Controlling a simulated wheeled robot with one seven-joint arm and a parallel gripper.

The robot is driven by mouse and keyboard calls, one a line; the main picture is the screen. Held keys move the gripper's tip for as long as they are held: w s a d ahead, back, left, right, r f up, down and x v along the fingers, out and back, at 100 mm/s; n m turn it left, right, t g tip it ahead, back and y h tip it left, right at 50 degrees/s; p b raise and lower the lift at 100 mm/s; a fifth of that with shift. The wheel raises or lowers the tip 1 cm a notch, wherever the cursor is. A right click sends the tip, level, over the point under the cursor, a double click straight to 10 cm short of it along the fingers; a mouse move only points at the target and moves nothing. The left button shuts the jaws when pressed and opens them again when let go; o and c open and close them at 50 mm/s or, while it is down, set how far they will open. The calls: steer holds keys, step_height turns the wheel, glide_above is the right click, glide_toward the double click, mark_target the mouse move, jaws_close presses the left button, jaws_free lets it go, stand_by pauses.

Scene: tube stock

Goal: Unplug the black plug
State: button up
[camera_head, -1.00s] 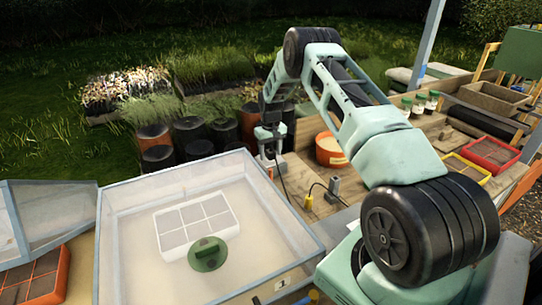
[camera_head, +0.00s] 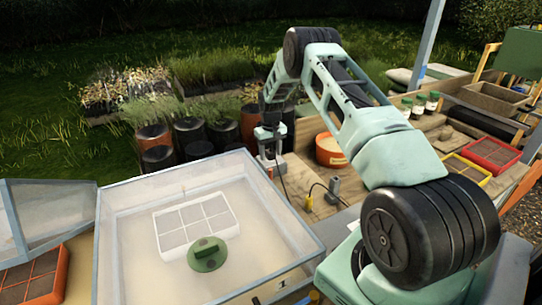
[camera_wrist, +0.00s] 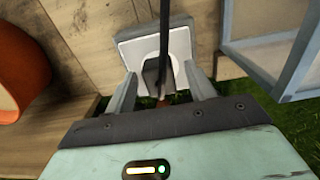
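The black plug (camera_wrist: 151,76) shows in the wrist view in front of a grey socket box with a white face (camera_wrist: 180,46). Its black cable (camera_wrist: 165,22) runs up the picture. My gripper (camera_wrist: 163,88) is open, with one pale finger on each side of the plug and a visible gap to it. In the head view my gripper (camera_head: 269,155) is low at the far edge of the wooden bench (camera_head: 298,172). The plug cannot be made out clearly there. How deep the plug sits in the socket is hidden.
A yellow plug (camera_head: 309,201) with a cable lies near a grey box (camera_head: 334,186) on the bench. An orange pot (camera_head: 331,151) stands right of my gripper. The cold frame (camera_head: 120,235), holding a white tray and green object, is close on the left. Dark pots stand behind.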

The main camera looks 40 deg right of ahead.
mark_target(271, 151)
jaws_close()
steer(key=shift+r, duration=0.1)
steer(key=shift+r+p, duration=1.4)
steer(key=shift+r, duration=1.55)
